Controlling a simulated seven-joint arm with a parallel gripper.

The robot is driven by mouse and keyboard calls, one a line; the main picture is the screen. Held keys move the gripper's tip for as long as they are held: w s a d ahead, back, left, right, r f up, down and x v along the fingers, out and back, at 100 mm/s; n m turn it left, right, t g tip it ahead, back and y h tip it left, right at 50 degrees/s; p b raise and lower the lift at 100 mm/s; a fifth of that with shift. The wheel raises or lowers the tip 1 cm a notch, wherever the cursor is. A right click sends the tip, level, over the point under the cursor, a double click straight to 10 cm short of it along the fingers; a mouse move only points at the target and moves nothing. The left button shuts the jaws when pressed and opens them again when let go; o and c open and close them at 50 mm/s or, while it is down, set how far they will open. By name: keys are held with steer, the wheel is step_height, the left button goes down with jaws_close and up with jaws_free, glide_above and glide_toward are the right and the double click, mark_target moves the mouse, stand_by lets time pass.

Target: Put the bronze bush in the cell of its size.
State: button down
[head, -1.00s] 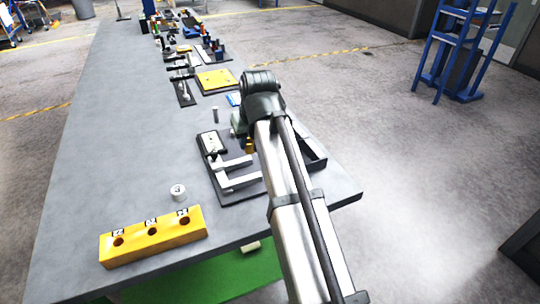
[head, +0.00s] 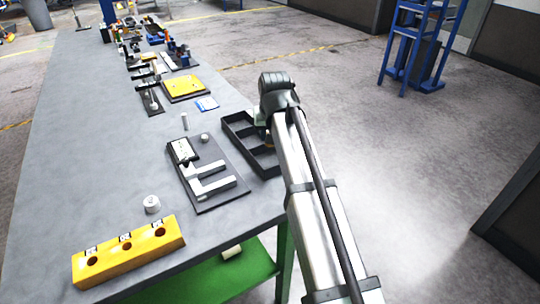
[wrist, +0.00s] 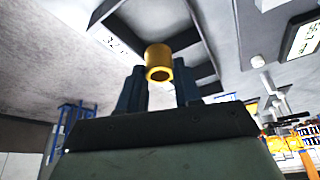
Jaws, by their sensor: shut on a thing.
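The bronze bush (wrist: 159,62) is a short gold-coloured ring with a round bore, seen in the wrist view. My gripper (wrist: 160,78) is shut on it, one finger on each side. The dark tray with cells (head: 233,124) lies near the table's right edge in the head view. In the wrist view the tray's wall (wrist: 196,38) shows behind the bush, with a white label (wrist: 116,36) that I cannot read clearly. In the head view my arm hides the gripper and part of the tray. I cannot tell how high the bush is above the cells.
A dark board with a caliper-like gauge (head: 207,186) lies left of the tray. A yellow block with holes (head: 128,254) and a white cylinder (head: 152,204) stand nearer the front. A small upright pin (head: 185,121) stands behind the board. The table's left side is clear.

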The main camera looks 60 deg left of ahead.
steer(key=shift+f, duration=3.75)
steer(key=shift+f, duration=0.2)
steer(key=c, duration=0.8)
jaws_free()
steer(key=shift+r, duration=0.1)
steer(key=v, duration=1.2)
steer(key=shift+r, duration=0.1)
